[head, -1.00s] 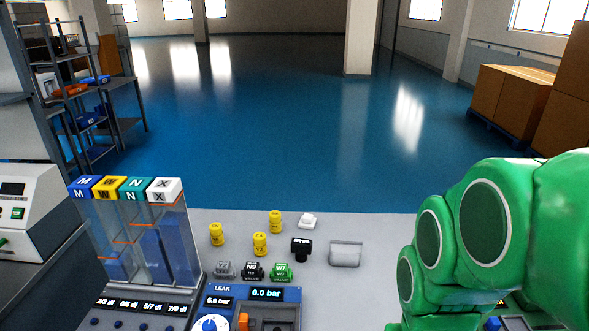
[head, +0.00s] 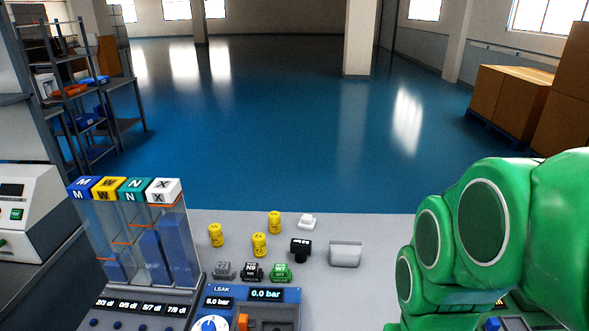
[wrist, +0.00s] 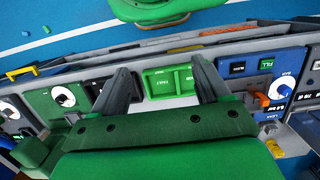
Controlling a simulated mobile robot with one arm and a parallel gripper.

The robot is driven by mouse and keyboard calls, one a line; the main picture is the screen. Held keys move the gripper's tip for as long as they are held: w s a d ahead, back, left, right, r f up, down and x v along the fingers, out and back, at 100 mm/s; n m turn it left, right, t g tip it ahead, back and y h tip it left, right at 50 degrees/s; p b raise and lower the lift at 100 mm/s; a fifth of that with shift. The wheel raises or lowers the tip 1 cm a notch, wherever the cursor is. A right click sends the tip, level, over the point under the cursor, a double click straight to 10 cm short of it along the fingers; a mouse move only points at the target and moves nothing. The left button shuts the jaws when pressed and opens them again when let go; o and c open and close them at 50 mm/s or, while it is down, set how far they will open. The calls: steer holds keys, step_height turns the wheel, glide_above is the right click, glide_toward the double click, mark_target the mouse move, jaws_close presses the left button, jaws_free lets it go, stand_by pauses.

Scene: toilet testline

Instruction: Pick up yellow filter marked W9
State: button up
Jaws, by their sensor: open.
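Three small yellow filters stand on the grey bench in the head view: a left one (head: 215,235), a front middle one (head: 259,244) and a back one (head: 274,222). Their markings are too small to read surely, so I cannot tell which is W9. My gripper (wrist: 160,65) shows in the wrist view, with its two dark fingers wide apart and nothing between them. It is over a panel with a green tray (wrist: 170,82), away from the filters. In the head view my green arm is at the right and the gripper is hidden.
Near the filters are black (head: 300,246), grey (head: 224,270) and green (head: 281,272) pieces, a white piece (head: 307,221) and a pale roller-like block (head: 345,254). Clear tubes (head: 150,245) with lettered cubes stand left. The LEAK panel (head: 240,310) is in front.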

steer(key=w+a+m+y, duration=0.4)
steer(key=w+a+y, duration=0.3)
steer(key=w+a, duration=1.05)
steer(key=m+t+y, duration=0.5)
steer(key=m+t, duration=0.3)
steer(key=m, duration=0.9)
glide_above(271, 217)
steer(key=s+d, duration=0.1)
steer(key=s, duration=0.7)
step_height(271, 217, down, 12)
steer(key=w+d+f+m, duration=0.1)
steer(key=w+f, duration=0.1)
steer(key=w+d+f+m+t, duration=0.1)
steer(key=w+f+m, duration=0.1)
steer(key=f, duration=0.1)
steer(key=w+d+f+m+t+h, duration=0.1)
steer(key=w+d+f, duration=0.1)
steer(key=f, duration=0.1)
steer(key=shift+w+f, duration=0.2)
steer(key=shift+w, duration=0.1)
steer(key=shift+f+x, duration=0.2)
steer(key=shift+x, duration=1.7)
steer(key=shift+f+x, duration=0.2)
steer(key=shift+x, duration=1.65)
steer(key=shift+s+d, duration=0.1)
steer(key=c, duration=1.1)
